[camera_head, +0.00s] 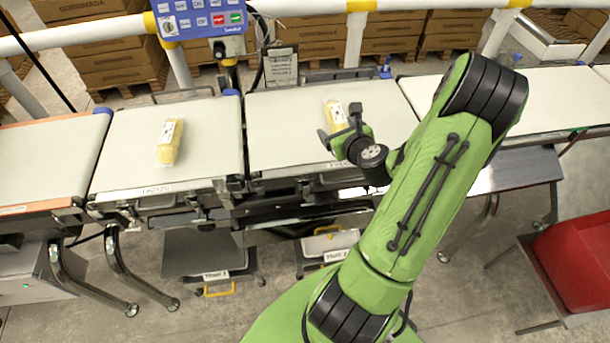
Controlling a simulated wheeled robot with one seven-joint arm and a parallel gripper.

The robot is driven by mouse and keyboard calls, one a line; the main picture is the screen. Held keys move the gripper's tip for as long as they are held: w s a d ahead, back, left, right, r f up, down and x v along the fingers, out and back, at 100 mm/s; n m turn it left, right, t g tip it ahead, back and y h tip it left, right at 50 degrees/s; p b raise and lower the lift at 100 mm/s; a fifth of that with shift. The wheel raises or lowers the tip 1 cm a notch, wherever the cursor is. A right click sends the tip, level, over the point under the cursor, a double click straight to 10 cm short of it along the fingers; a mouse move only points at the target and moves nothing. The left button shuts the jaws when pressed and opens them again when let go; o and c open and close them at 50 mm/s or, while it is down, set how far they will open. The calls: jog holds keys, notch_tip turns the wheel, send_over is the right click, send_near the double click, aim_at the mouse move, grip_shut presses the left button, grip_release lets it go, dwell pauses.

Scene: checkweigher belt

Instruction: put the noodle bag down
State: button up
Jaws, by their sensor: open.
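A yellow noodle bag (334,112) lies on the middle belt section (280,125). My gripper (338,134) is open at the near end of this bag, with its dark fingers over or beside it. My wrist hides part of the bag, and I cannot tell whether the fingers touch it. A second yellow noodle bag (170,141) lies alone on the belt section to the left (125,135).
A blue control panel (200,18) stands behind the belts, with a white guard rail (85,32) running along the back. Trays (209,262) sit below the belts. A red bin (577,262) stands at the right. The far-left belt (45,160) is bare.

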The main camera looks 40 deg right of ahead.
jog(key=w+a+r+n+g+y, duration=0.1)
jog(key=a+r+n+y, duration=0.2)
jog(key=a+n, duration=0.6)
jog(key=w+a+r+n+g+y, duration=0.2)
jog(key=a+r+n+y, duration=0.1)
jog(key=a+n, duration=0.7)
jog(key=s+a+r+n+g, duration=0.1)
jog(key=s+a+r+n, duration=0.3)
jog(key=s+n, duration=0.5)
jog(key=s+a+r+n+g+h, duration=0.1)
jog(key=s+a+r+n, duration=0.3)
jog(key=s+n, duration=0.6)
jog(key=shift+s+a+g, duration=0.25)
jog(key=shift+a+g, duration=0.45)
jog(key=shift+g, duration=0.1)
jog(key=shift+r, duration=0.1)
jog(key=shift+r, duration=0.2)
